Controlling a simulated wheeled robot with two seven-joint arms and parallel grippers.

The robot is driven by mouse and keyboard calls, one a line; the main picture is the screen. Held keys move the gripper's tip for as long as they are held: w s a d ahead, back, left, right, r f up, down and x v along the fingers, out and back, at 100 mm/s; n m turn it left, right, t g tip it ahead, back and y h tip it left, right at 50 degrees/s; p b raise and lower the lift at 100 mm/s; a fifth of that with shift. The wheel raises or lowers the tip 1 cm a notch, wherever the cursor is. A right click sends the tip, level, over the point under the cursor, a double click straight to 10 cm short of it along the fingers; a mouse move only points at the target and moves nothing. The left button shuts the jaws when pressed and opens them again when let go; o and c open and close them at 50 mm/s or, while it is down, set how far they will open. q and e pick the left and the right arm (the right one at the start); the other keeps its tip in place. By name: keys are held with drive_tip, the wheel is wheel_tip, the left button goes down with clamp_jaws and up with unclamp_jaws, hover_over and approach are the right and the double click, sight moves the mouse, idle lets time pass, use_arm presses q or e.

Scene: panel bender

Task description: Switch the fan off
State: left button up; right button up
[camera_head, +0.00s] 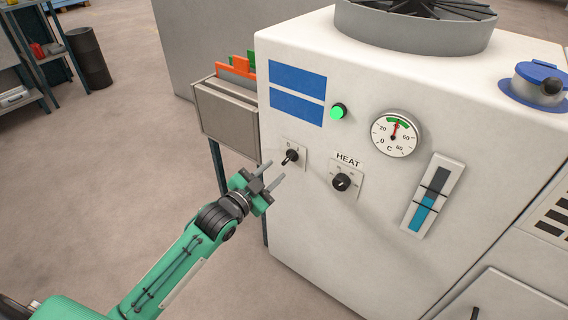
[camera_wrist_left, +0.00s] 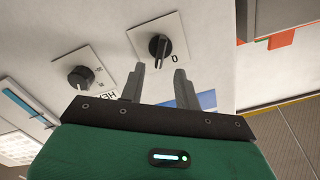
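The fan (camera_head: 440,10) is a dark-bladed disc in a round grey housing on top of the white machine. A small black rotary switch (camera_head: 291,156) sits on a pale plate on the machine's front, below the blue panels. It also shows in the left wrist view (camera_wrist_left: 159,46), with a "0" mark to its right; its exact setting is hard to tell. A green lamp (camera_head: 338,111) above it is lit. My left gripper (camera_head: 274,173) is open and empty just in front of the switch, its fingers (camera_wrist_left: 160,74) apart and not visibly touching it. My right gripper is out of view.
A black HEAT knob (camera_head: 342,182) is right of the switch, with a round temperature gauge (camera_head: 396,132) and a blue level indicator (camera_head: 432,194) beyond. A beige box with coloured folders (camera_head: 226,110) stands at the machine's left side. Open floor lies left.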

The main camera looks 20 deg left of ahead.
sight(286, 161)
use_arm(q)
drive_tip(key=shift+x, duration=2.85)
clamp_jaws()
